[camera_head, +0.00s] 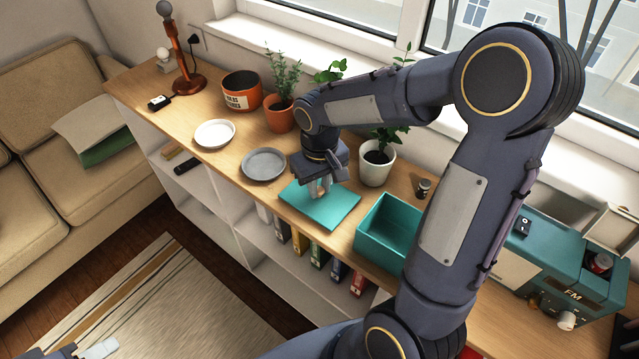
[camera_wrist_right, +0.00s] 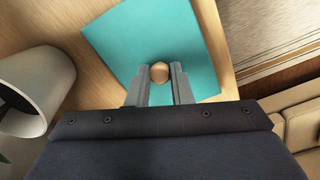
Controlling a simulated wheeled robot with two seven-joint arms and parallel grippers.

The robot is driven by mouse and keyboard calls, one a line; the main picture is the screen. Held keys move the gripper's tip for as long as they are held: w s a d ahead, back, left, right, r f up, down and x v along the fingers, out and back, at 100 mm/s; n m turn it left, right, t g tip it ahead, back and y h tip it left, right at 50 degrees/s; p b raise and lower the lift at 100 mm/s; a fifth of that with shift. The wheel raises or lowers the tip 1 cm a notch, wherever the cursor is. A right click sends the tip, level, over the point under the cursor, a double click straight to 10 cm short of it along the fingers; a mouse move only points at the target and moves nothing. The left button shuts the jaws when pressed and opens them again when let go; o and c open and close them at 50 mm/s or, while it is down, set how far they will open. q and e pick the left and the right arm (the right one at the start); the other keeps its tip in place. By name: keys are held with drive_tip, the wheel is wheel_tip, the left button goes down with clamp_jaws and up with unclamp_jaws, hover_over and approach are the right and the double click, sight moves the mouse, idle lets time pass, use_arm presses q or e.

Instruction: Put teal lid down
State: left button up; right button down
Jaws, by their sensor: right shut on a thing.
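The teal lid (camera_head: 325,205) is a flat square plate at the front edge of the wooden counter, left of the open teal box (camera_head: 384,232). My right gripper (camera_head: 320,190) points down at the lid's middle. In the right wrist view, the right gripper (camera_wrist_right: 159,88) is shut on the round wooden knob (camera_wrist_right: 159,72) of the lid (camera_wrist_right: 150,35). The lid looks level and at or very near the counter top; I cannot tell if it touches. Part of my left gripper (camera_head: 98,349) shows at the bottom left, far from the lid; its jaw state is unclear.
A grey plate (camera_head: 264,164) lies just left of the lid, with a white plate (camera_head: 215,134) beyond. A white plant pot (camera_head: 376,166) stands behind the lid; it also shows in the wrist view (camera_wrist_right: 25,90). A teal radio (camera_head: 565,265) is at right.

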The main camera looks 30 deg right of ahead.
sight(319, 190)
drive_tip(key=c, duration=1.3)
unclamp_jaws()
drive_tip(key=shift+f, duration=0.1)
wheel_tip(319, 190, up, 11)
drive_tip(key=p, duration=0.1)
drive_tip(key=s+a+m+t+y, duration=0.1)
drive_tip(key=s+a+t+y, duration=0.1)
drive_tip(key=s, duration=0.6)
drive_tip(key=s+a+f+t+y, duration=0.1)
drive_tip(key=s+a+t, duration=0.1)
drive_tip(key=s, duration=0.7)
drive_tip(key=shift+f+m+t+y, duration=0.15)
drive_tip(key=shift+m+t+y, duration=0.25)
drive_tip(key=shift+t, duration=0.4)
drive_tip(key=shift+a, duration=0.1)
